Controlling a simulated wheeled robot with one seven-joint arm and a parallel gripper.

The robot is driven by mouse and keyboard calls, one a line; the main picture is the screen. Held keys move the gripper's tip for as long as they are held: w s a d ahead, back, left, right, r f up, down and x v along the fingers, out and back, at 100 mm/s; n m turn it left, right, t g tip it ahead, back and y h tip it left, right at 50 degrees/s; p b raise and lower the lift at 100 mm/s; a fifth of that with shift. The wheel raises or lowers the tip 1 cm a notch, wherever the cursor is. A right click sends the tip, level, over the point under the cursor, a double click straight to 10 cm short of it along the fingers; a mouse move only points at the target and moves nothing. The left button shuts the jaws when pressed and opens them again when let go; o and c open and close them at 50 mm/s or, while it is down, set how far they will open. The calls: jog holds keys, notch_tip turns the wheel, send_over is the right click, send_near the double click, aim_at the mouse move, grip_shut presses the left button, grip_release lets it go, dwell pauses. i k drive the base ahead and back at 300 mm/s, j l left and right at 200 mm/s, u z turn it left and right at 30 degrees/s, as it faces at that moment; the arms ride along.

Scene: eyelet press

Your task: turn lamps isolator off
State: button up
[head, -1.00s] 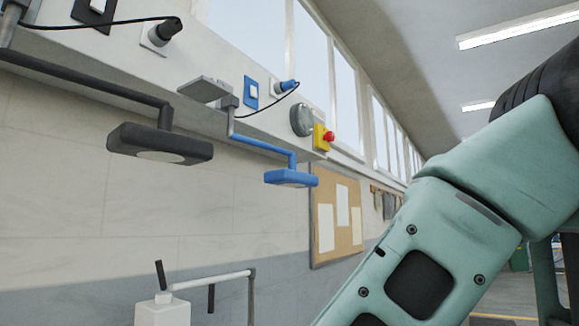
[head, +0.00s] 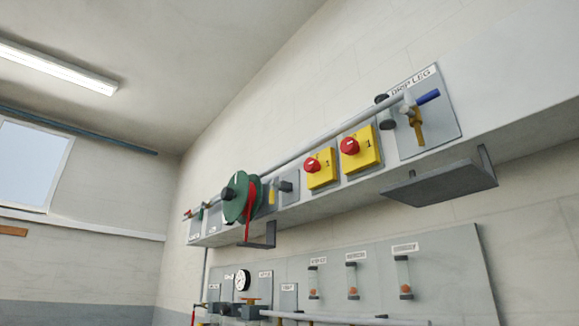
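Two yellow boxes with round red knobs sit side by side on the wall rail in the head view: a left yellow box (head: 322,176) and a right yellow box (head: 366,155). The left red knob (head: 312,165) and the right red knob (head: 350,146) both face outward. I cannot read a lamps label on either, so I cannot tell whether one is the lamps isolator. My gripper is not in view, and no part of my arm shows.
A panel marked "DROP LEG" (head: 444,122) carries a valve with a blue handle at the right. A grey shelf (head: 440,187) juts out below it. A green reel (head: 235,205) with a red hose hangs to the left. Below is a grey panel (head: 455,275) with flow tubes and a gauge.

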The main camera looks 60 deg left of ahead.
aim_at(311, 165)
jog(key=u, duration=1.8)
jog(key=i+j+z, duration=0.15)
jog(key=i+j, duration=0.05)
jog(key=j, duration=0.1)
